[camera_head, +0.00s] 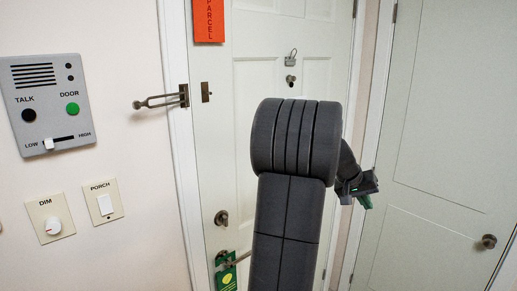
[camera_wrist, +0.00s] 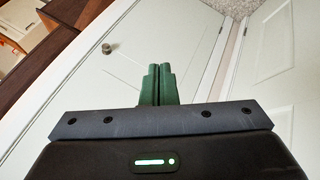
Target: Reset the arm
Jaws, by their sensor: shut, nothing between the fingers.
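My gripper (camera_head: 366,200) shows at the right of my raised dark arm in the head view, partly hidden by the arm's links. In the wrist view my gripper (camera_wrist: 157,72) has its two green fingers side by side and touching, shut and empty. It is in free air in front of the pale doors. It touches nothing that I can see.
A white door (camera_head: 245,110) with a red parcel tag (camera_head: 208,20), a swing-bar latch (camera_head: 160,99) and a green hanger (camera_head: 226,275) stands behind my arm. A second door (camera_head: 440,120) is at right. An intercom panel (camera_head: 47,103), dimmer (camera_head: 51,218) and porch switch (camera_head: 104,202) are at left.

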